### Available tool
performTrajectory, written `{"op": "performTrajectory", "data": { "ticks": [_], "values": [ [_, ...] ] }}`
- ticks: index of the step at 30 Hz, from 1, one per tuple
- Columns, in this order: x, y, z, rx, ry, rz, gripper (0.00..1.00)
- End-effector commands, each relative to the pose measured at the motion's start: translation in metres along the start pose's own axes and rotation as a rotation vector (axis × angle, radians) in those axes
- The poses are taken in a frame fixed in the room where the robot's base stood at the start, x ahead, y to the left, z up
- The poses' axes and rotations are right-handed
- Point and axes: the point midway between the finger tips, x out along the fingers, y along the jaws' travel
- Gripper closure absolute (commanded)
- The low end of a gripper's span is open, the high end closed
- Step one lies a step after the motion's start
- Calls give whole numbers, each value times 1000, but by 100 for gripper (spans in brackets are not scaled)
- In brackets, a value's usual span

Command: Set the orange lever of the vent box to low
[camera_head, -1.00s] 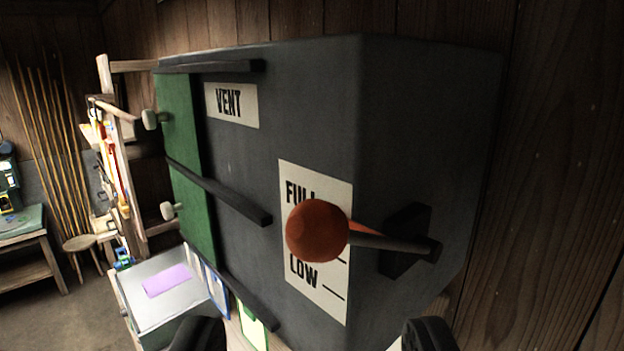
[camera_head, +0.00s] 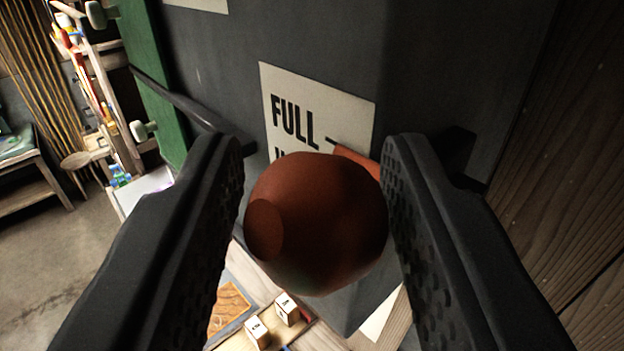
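The orange lever's round knob (camera_head: 325,225) is large in the middle of the view, between the two fingers of my gripper (camera_head: 312,215). The right finger looks very close to the knob, and a narrow gap shows on the left; I cannot tell whether either touches. The dark grey vent box (camera_head: 320,35) stands behind. Its white label (camera_head: 290,90) shows FULL and the top of a word below; the rest, with any LOW mark, is hidden behind the knob. A bit of the orange pointer (camera_head: 357,165) shows beside the label. The lever's rod is mostly hidden by the right finger.
The box's green panel (camera_head: 150,90) with pale knobs and a dark rail (camera_head: 175,100) lie left of the gripper. A plank wall (camera_head: 550,200) is close on the right. Below are a board with small lettered blocks (camera_head: 287,308) and open floor to the left.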

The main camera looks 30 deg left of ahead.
Motion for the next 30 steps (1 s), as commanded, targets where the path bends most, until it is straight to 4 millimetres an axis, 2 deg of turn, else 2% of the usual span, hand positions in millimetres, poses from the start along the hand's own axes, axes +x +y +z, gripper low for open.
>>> {"op": "performTrajectory", "data": {
  "ticks": [1, 3, 4, 6, 14, 30],
  "values": [
    [0, 0, 0, 0, 0, 0, 79],
    [0, 0, 0, 0, 0, 0, 98],
    [0, 0, 0, 0, 0, 0, 100],
    [-2, 4, 0, 1, -1, 1, 100],
    [0, 0, 5, -9, 10, -1, 100],
    [-7, -8, 34, -124, 115, -3, 100]
  ]
}}
